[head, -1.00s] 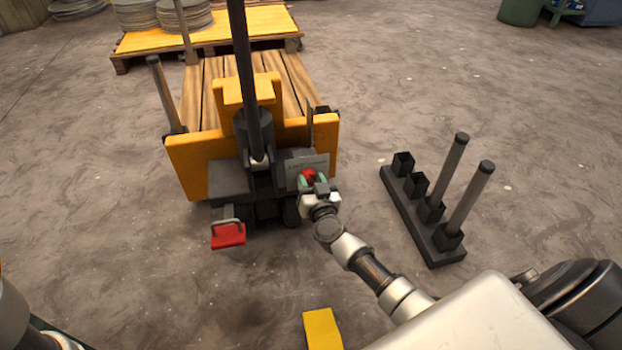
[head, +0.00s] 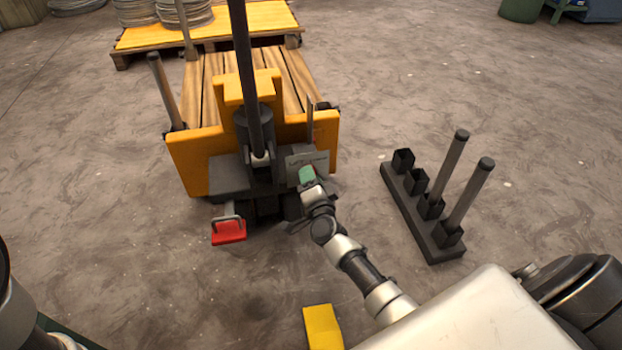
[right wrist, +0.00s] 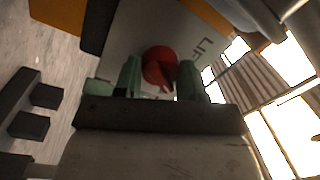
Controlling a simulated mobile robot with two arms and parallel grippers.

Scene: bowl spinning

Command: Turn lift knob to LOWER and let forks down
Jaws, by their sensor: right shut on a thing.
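The yellow pallet truck (head: 190,165) stands ahead in the head view, with its dark handle (head: 247,90) rising. The red lift knob (right wrist: 160,68) sits on a grey panel (right wrist: 118,50) with partly readable lettering, "LIF". My right gripper (head: 306,174) is at this panel; its green fingertips (right wrist: 157,78) are shut on the knob, one on each side. It looks rolled onto its side in the head view, where the knob is hidden. The forks are hidden under a wooden deck or pallet (head: 205,85). My left gripper is not in view.
A red pedal (head: 228,232) sits low at the truck's front. A dark rack (head: 405,205) with two upright posts stands to the right. A yellow block (head: 323,327) lies near me. Another yellow pallet (head: 250,22) with coils stands behind. The floor between truck and rack is clear.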

